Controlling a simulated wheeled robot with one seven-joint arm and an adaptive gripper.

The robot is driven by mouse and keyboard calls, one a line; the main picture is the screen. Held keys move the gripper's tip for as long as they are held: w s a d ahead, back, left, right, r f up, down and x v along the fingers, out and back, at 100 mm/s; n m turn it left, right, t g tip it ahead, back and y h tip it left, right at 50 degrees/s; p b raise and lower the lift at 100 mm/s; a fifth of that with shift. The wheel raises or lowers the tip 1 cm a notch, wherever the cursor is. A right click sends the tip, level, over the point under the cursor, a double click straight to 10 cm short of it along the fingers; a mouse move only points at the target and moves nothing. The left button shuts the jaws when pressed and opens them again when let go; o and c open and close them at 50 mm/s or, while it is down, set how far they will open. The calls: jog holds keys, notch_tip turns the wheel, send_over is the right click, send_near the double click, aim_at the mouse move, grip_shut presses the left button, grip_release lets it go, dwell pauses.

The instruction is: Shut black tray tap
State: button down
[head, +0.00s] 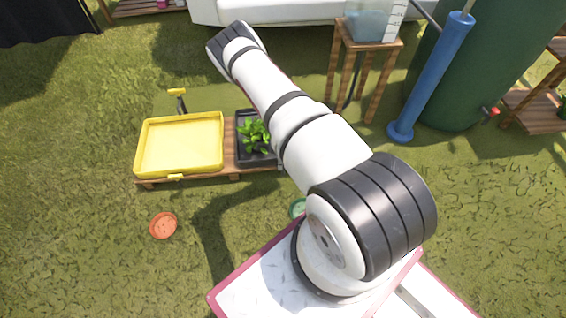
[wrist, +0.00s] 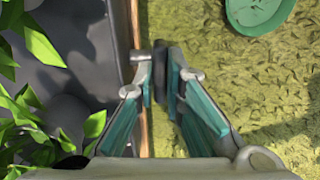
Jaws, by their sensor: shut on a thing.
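The black tray (head: 259,161) stands on a low wooden stand beside the yellow tray, with a leafy green plant (head: 254,134) in it. In the wrist view the tray's dark wall (wrist: 98,40) fills the left side, with leaves over it. My gripper (wrist: 165,75) is at the tray's outer edge, its fingers closed together on a small dark part, which looks like the black tray tap (wrist: 161,56). The fingers cover most of it, so its turn angle cannot be told. In the head view my arm hides the gripper and the tap.
A yellow tray (head: 180,145) with its own taps sits to the left on the wooden stand (head: 228,168). A green dish (wrist: 258,12) lies on the grass near my gripper. An orange dish (head: 163,225) lies in front. A stool (head: 365,45) and a green barrel (head: 480,75) stand right.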

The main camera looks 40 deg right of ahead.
dwell(0.3)
jog(key=c, duration=1.7)
grip_release()
jog(key=shift+o, duration=0.2)
notch_tip(320, 180, up, 12)
